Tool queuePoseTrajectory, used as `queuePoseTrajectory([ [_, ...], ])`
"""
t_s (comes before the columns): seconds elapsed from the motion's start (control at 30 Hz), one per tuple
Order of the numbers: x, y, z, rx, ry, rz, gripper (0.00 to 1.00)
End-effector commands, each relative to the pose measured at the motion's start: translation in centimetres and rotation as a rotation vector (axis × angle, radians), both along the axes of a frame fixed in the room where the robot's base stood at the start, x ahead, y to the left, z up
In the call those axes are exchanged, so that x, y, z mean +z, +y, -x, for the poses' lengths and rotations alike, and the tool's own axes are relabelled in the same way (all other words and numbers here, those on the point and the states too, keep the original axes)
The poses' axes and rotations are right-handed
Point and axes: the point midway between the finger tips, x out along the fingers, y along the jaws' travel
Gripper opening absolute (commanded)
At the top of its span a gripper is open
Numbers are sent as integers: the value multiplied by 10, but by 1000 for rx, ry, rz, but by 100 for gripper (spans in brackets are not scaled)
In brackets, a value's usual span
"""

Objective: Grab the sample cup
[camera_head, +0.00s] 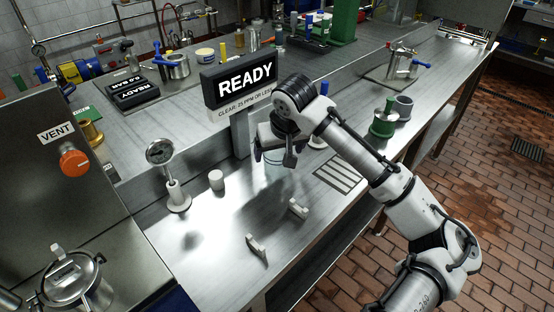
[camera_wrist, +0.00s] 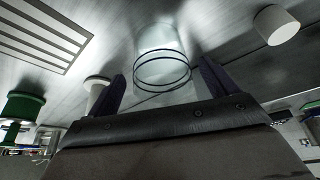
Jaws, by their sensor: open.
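The sample cup appears to be the clear round vessel (camera_wrist: 160,44) with dark rim lines in the wrist view. It stands on the metal bench. In the head view, the cup (camera_head: 273,158) is mostly hidden behind my gripper. My gripper (camera_head: 274,152) is above the bench, below the READY sign, with its fingers pointing down. In the wrist view, my gripper (camera_wrist: 164,72) is open, with one dark finger on each side of the cup's near end. I see no clear contact between fingers and cup.
The READY sign (camera_head: 240,80) stands close behind my gripper. A white cylinder (camera_head: 216,180) and a gauge on a stand (camera_head: 174,192) are to the left. A slotted grate (camera_head: 339,173) and a green object (camera_head: 383,122) lie to the right. Two small grey brackets (camera_head: 298,209) are in front.

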Motion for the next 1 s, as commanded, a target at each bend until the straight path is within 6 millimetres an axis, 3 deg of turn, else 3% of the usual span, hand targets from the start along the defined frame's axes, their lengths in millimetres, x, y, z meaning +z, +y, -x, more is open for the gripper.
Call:
queuePoseTrajectory([
  [0.23,-29,5,-13,-1,2,0,86],
  [0.53,-34,6,-14,0,0,0,85],
  [0.87,-34,6,-14,0,0,0,42],
  [1.0,-34,6,-14,0,0,0,38],
])
